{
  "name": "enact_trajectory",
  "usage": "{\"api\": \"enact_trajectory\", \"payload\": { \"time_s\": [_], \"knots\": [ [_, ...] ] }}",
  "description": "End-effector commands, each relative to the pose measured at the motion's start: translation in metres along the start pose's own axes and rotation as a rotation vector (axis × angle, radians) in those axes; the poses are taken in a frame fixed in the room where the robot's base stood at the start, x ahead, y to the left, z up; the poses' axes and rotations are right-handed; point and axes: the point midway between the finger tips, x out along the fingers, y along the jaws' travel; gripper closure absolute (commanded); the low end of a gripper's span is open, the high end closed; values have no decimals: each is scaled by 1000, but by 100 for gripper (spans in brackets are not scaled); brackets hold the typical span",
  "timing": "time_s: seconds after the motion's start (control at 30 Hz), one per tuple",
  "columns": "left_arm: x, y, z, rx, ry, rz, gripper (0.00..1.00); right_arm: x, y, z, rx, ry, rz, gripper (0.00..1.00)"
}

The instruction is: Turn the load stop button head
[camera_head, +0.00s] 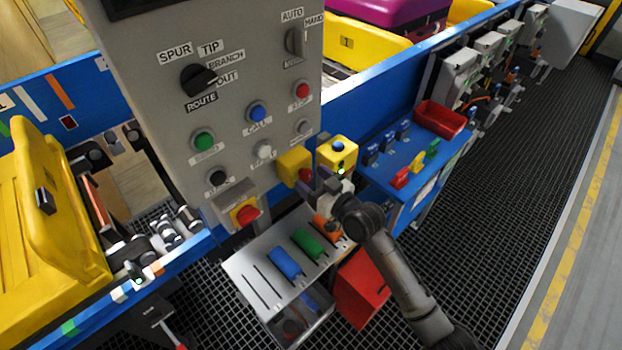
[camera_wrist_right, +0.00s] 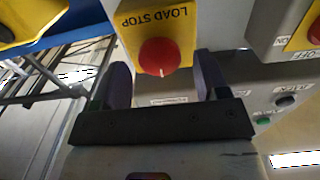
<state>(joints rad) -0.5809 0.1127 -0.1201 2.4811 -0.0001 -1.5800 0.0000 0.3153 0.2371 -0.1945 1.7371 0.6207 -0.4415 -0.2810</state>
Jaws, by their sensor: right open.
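The load stop button is a red mushroom head (camera_wrist_right: 159,57) on a yellow box (camera_wrist_right: 183,22) labelled LOAD STOP, upside down in the right wrist view. In the head view the yellow box (camera_head: 293,160) sits on the side of the grey control panel, and its red head (camera_head: 305,175) is partly hidden by my gripper. My right gripper (camera_head: 325,184) is open in front of it. In the right wrist view the two dark fingers (camera_wrist_right: 164,78) are spread, with the head between and beyond them; I see no contact. My left gripper is not in view.
The grey panel (camera_head: 232,85) carries several knobs and buttons. Another red button (camera_head: 246,215) on yellow is low on it. A yellow box with a blue button (camera_head: 337,152) is close right of my gripper. A shelf (camera_head: 252,262) with coloured blocks lies below.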

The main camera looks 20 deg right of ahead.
Motion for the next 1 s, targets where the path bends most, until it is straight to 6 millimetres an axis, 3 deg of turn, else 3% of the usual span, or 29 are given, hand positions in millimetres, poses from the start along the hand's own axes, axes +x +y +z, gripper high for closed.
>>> {"api": "enact_trajectory", "payload": {
  "time_s": [0.47,1.0],
  "knots": [
    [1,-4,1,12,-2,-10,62,9,0,0,-1,0,0,32],
    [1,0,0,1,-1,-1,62,8,0,0,0,0,0,80]
  ]
}}
